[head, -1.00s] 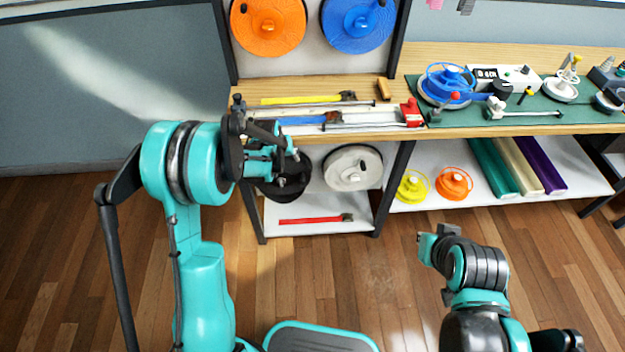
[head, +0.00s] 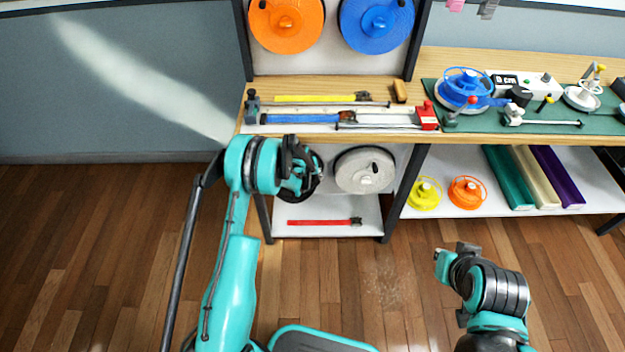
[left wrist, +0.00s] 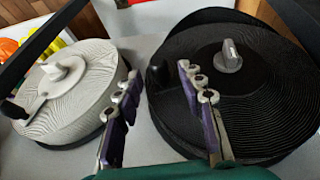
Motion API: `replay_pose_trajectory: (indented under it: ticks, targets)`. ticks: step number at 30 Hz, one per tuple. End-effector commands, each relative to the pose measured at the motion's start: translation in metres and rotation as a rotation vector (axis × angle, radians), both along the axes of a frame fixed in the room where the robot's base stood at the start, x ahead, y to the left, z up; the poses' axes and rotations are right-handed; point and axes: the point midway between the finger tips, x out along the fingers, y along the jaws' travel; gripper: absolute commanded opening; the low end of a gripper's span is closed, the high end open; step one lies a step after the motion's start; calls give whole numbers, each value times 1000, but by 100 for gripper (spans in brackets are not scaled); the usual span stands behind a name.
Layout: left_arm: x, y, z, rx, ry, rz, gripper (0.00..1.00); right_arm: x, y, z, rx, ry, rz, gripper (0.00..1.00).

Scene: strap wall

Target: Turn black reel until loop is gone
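The black reel (left wrist: 240,85) fills the right of the left wrist view, with a grey hub knob (left wrist: 229,57) and a dark crank handle (left wrist: 160,76) near its left rim. A loose black strap band bows out along its upper and left edge. In the head view the black reel (head: 312,188) is mostly hidden behind my left gripper (head: 303,175).
A white reel (head: 364,180) sits right beside the black one. A red strap (head: 318,222) lies on the shelf below. Orange (head: 287,40) and blue (head: 377,30) reels hang above the bench. Bare floor lies in front of the shelves.

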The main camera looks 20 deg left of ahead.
Motion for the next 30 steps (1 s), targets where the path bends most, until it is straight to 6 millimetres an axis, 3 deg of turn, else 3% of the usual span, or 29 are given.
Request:
replay_pose_trajectory:
  ticks: [10, 11, 15, 30]
  targets:
    - [3, 0, -6, 0, 0, 0, 39, 0, 0, -2, 0, 0, 0, 0]
    - [3, 0, -6, 0, 0, 0, 37, 0, 0, -2, 0, 0, 0, 0]
    - [3, 0, -6, 0, 0, 0, 0, 0, 0, -2, 0, 0, 0, 0]
    - [2, -5, -12, 67, 18, -2, 0, 0, 0, -2, 0, 0, 0, 0]
